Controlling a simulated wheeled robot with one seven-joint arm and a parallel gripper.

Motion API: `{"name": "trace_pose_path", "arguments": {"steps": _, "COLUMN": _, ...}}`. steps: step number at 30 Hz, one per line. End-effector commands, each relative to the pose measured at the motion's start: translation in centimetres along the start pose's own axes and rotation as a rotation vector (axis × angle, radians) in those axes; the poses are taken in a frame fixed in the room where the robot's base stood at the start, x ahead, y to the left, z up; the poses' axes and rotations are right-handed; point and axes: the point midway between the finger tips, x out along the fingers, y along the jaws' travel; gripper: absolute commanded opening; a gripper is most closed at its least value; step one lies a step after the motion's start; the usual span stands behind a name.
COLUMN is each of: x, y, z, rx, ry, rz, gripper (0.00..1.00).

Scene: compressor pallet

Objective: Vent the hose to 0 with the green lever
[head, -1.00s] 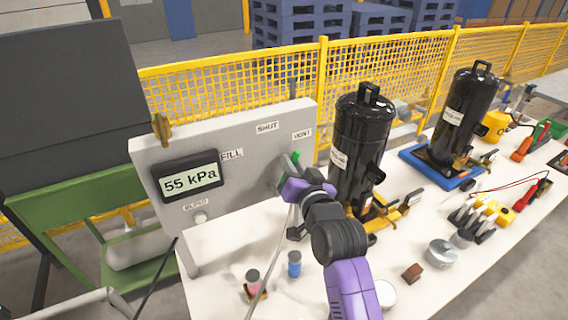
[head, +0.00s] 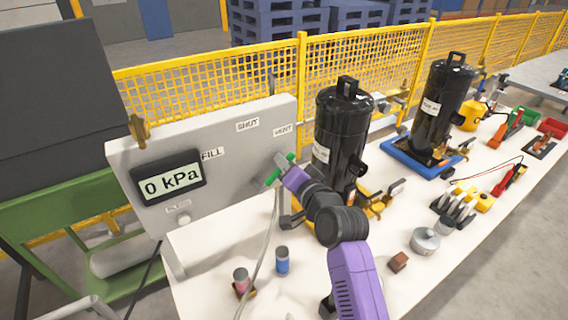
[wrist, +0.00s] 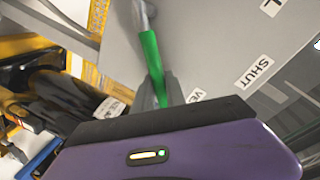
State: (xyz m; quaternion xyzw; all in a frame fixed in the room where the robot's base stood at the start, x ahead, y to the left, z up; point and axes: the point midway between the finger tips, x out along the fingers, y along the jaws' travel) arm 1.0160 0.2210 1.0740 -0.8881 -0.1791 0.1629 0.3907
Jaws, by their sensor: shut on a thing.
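The grey panel (head: 235,140) carries a gauge (head: 169,183) that reads 0 kPa. Labels FILL (head: 212,154), SHUT (head: 247,124) and VENT (head: 282,130) sit around the green lever (head: 272,178). My purple gripper (head: 286,172) is at the lever and shut on it. A pale hose (head: 267,232) hangs below the lever and runs down over the table.
A black cylinder (head: 341,135) stands right beside my gripper, with a second one (head: 442,105) farther right. A yellow fence (head: 215,85) runs behind.

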Motion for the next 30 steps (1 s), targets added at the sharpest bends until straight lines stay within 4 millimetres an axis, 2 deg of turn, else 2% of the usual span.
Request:
{"name": "trace_pose_path", "arguments": {"steps": 6, "x": 0.0, "y": 0.1, "z": 0.0, "rx": -0.001, "ry": 0.0, "rz": 0.002, "gripper": 0.0}}
{"name": "trace_pose_path", "arguments": {"steps": 7, "x": 0.0, "y": 0.1, "z": 0.0, "rx": -0.001, "ry": 0.0, "rz": 0.002, "gripper": 0.2}}
{"name": "trace_pose_path", "arguments": {"steps": 10, "x": 0.0, "y": 0.1, "z": 0.0, "rx": -0.001, "ry": 0.0, "rz": 0.002, "gripper": 0.38}}
{"name": "trace_pose_path", "arguments": {"steps": 22, "x": -0.4, "y": 0.1, "z": 0.0, "rx": -0.001, "ry": 0.001, "rz": 0.001, "gripper": 0.38}}
{"name": "trace_pose_path", "arguments": {"steps": 30, "x": -4.0, "y": 0.2, "z": 0.1, "rx": -0.002, "ry": 0.001, "rz": 0.001, "gripper": 0.38}}
